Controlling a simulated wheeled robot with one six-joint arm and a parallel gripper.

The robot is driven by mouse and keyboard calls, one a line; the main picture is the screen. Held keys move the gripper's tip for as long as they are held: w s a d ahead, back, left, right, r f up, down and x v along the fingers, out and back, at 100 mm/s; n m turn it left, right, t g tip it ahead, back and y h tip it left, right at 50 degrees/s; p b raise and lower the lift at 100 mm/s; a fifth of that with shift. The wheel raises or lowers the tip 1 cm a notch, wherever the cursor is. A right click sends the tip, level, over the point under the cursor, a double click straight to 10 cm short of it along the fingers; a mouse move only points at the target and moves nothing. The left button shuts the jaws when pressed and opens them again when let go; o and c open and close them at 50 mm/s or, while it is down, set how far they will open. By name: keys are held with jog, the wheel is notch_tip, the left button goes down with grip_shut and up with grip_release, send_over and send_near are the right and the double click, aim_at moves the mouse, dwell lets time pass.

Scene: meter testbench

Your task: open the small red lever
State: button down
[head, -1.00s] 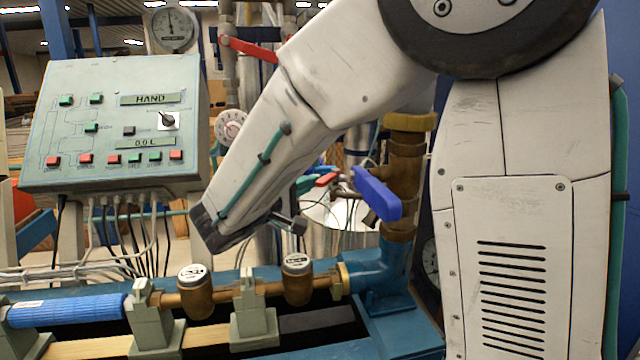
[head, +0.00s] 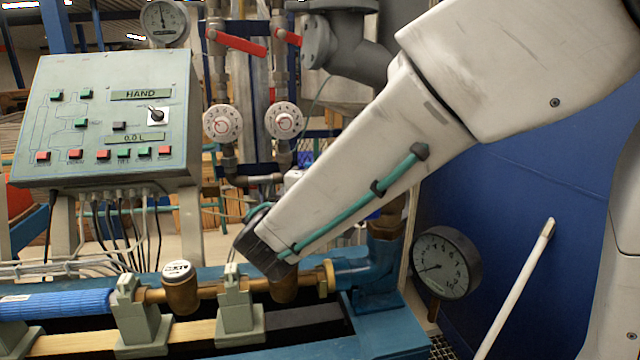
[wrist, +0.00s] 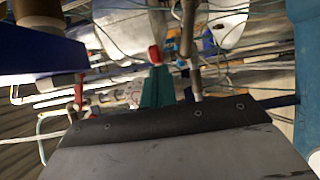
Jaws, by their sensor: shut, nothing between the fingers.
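In the wrist view, my gripper (wrist: 157,72) shows as teal fingers closed together, with nothing held between them. A small red lever end (wrist: 154,54) lies right at the fingertips; I cannot tell whether they touch. A metal pipe or valve stem (wrist: 187,40) runs just right of it. In the head view, my arm covers the small red lever, the blue handle and the gripper fingers.
Two larger red levers (head: 240,43) (head: 288,38) sit on upright pipes above white dials (head: 222,123). A control panel (head: 110,120) stands left. Brass meters (head: 181,288) line the blue bench below my arm. A pressure gauge (head: 446,263) and white rod (head: 517,288) are at right.

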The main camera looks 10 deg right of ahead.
jog(key=shift+s+d, duration=0.1)
jog(key=shift+d, duration=0.2)
dwell(0.4)
